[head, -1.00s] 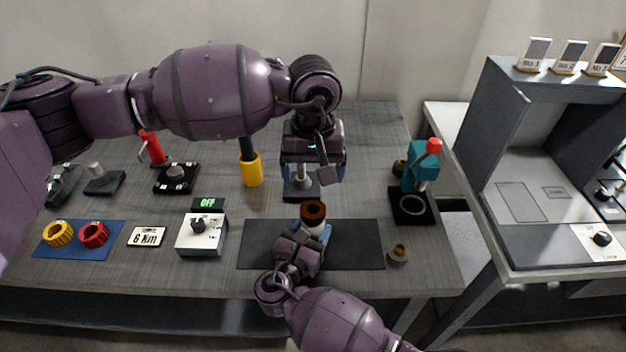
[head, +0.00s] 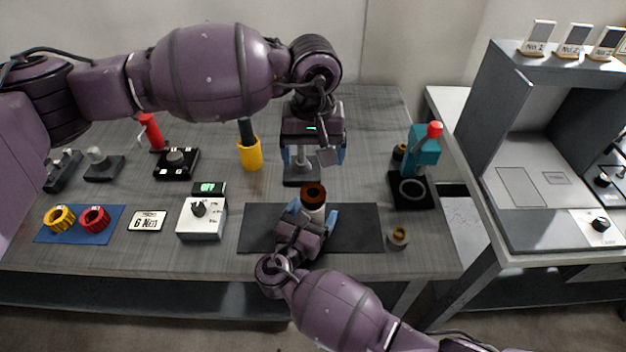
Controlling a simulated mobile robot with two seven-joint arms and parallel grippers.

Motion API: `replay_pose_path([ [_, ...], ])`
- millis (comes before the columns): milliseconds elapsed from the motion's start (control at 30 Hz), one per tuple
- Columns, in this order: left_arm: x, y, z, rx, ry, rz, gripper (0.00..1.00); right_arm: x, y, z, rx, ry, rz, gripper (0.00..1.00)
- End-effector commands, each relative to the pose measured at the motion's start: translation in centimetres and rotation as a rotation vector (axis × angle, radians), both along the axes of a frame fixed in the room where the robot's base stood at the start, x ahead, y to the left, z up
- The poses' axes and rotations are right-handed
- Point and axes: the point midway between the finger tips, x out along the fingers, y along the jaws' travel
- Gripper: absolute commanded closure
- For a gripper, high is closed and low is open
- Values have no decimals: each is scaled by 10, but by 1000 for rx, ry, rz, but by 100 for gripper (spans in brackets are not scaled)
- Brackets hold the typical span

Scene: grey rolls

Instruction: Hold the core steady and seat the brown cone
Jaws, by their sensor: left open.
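The brown cone (head: 313,191) shows as a brown ring with a dark opening, on top of the pale core (head: 316,213). The core stands upright on the dark mat (head: 357,228); I cannot tell how fully the cone is seated. My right gripper (head: 312,214) comes from the front, with a blue finger on each side of the core. Whether those fingers touch it is unclear. My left gripper (head: 313,157) is open and empty, pointing down behind and above the cone.
A grey post on a dark base (head: 301,174) stands behind the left gripper's fingers. A teal and red press (head: 421,155) and a small brass-topped piece (head: 398,236) are at right. A white switch box (head: 201,219) and yellow cup (head: 250,155) are at left.

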Motion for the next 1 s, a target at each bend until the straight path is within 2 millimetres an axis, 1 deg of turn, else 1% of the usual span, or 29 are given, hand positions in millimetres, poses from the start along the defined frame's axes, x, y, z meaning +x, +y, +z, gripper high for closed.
replay_pose_path([
  [233, 0, 0, 0, 0, 0, 0, 14, -1, 0, 0, 0, 0, 0, 18],
  [367, 0, 0, 0, 0, 0, 0, 14, -7, 4, -1, 0, 1, 1, 18],
  [467, 0, 0, 0, 0, 0, 0, 14, -19, 9, -1, 1, 3, 1, 18],
  [800, 0, 0, 0, 0, 0, 0, 14, -77, 37, -1, 1, 3, 1, 18],
  [1000, 0, 0, 0, 0, 0, 0, 14, -100, 48, -1, 1, 2, 1, 18],
])
